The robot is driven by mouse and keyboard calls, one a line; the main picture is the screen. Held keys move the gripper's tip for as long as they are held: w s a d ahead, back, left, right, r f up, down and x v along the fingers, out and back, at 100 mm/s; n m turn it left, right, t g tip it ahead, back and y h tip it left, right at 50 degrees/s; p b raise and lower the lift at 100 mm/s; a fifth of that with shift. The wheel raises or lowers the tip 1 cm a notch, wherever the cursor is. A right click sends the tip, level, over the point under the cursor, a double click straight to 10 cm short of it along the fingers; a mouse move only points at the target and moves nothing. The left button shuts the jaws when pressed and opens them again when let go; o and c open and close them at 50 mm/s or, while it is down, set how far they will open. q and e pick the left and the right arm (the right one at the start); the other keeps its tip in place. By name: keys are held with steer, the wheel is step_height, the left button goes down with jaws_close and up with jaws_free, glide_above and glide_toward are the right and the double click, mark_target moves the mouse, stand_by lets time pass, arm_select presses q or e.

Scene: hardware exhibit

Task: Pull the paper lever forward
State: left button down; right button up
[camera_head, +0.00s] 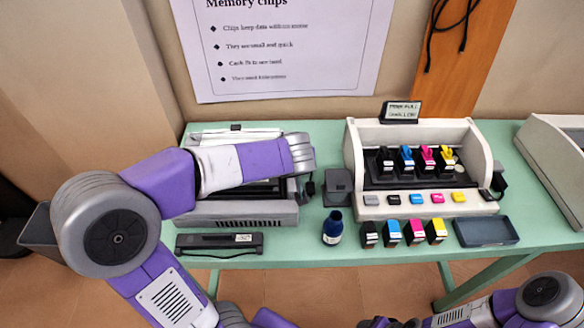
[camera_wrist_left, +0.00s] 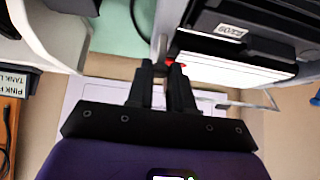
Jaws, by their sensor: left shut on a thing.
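The printer (camera_head: 240,211) stands at the left of the green table, partly hidden under my left arm. In the wrist view it is the dark and white body (camera_wrist_left: 235,50) at upper right. The paper lever (camera_wrist_left: 173,61) shows only as a small red part at its side, between and just beyond my fingertips. My left gripper (camera_wrist_left: 163,76) is shut on this lever. In the head view my left wrist hides the gripper and lever. My right arm is low at the right, and its gripper (camera_head: 390,322) is cut off by the bottom edge.
An ink-tank unit (camera_head: 425,210) with coloured cartridges stands right of the printer. A small grey block (camera_head: 338,187), a dark blue bottle (camera_head: 333,229), several loose cartridges (camera_head: 415,232) and a shallow tray (camera_head: 486,231) are near the front. A black bar (camera_head: 219,242) lies before the printer.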

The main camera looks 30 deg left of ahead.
mark_target(293, 186)
arm_select(q)
steer(key=shift+s+d+f+t+y+b, duration=0.45)
steer(key=shift+t+b, duration=0.35)
steer(key=shift+b, duration=0.75)
steer(key=shift+s+t+y+b, duration=0.25)
steer(key=shift+t+b, duration=0.1)
steer(key=shift+t, duration=0.05)
steer(key=shift+s+d+f+t+y, duration=0.25)
steer(key=shift+s+f+t+y, duration=0.1)
steer(key=shift+t+y, duration=0.2)
steer(key=c, duration=1)
jaws_free()
steer(key=shift+s+r, duration=0.1)
steer(key=shift+r, duration=0.05)
steer(key=p+v, duration=0.1)
steer(key=v, duration=0.6)
steer(key=shift+s, duration=0.2)
